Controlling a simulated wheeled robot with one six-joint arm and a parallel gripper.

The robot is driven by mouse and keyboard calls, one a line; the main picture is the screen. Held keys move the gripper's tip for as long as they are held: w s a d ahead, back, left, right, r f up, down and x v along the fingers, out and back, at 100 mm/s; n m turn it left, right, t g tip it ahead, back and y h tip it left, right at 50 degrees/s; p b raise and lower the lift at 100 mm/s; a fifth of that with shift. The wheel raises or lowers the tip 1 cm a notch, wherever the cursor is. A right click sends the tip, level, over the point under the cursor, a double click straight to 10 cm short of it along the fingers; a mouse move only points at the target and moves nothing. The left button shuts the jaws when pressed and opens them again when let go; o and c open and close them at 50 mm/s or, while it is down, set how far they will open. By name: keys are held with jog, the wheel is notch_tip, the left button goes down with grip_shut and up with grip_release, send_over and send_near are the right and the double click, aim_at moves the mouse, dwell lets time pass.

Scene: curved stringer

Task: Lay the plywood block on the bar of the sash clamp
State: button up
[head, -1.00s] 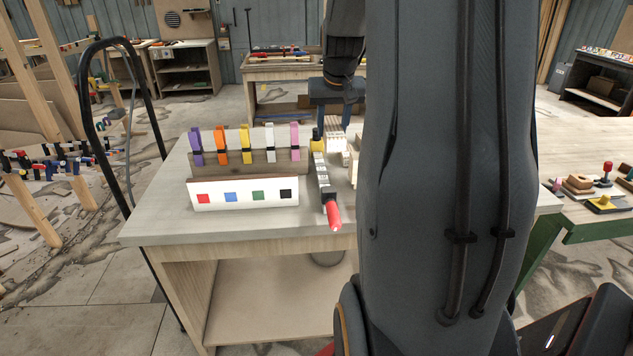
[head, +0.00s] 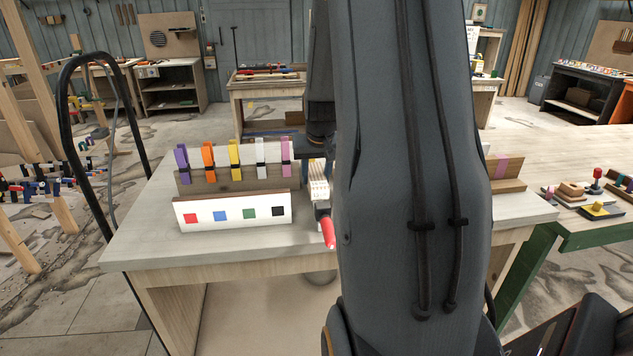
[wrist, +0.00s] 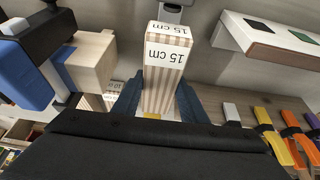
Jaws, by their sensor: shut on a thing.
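The plywood block (wrist: 166,75), striped on its edge and marked "15 cm", is between the two fingers of my gripper (wrist: 158,95) in the wrist view. My gripper is shut on it. In the head view the block (head: 319,188) shows below my wrist, over the line of the sash clamp (head: 328,231). The clamp's red handle and dark end point towards me; the block and my arm hide most of its bar. A grey metal part beyond the block shows in the wrist view. I cannot tell whether the block touches the bar.
A white board with coloured squares (head: 234,212) stands left of the clamp, before a wooden rack with coloured clips (head: 234,176). In the wrist view a blue clamp-like thing (wrist: 25,72) and a pale wood block (wrist: 90,60) are close on the left. The bench front (head: 215,250) is clear.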

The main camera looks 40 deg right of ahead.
jog(key=shift+f, duration=1.25)
jog(key=shift+f, duration=0.15)
jog(key=o, duration=1.2)
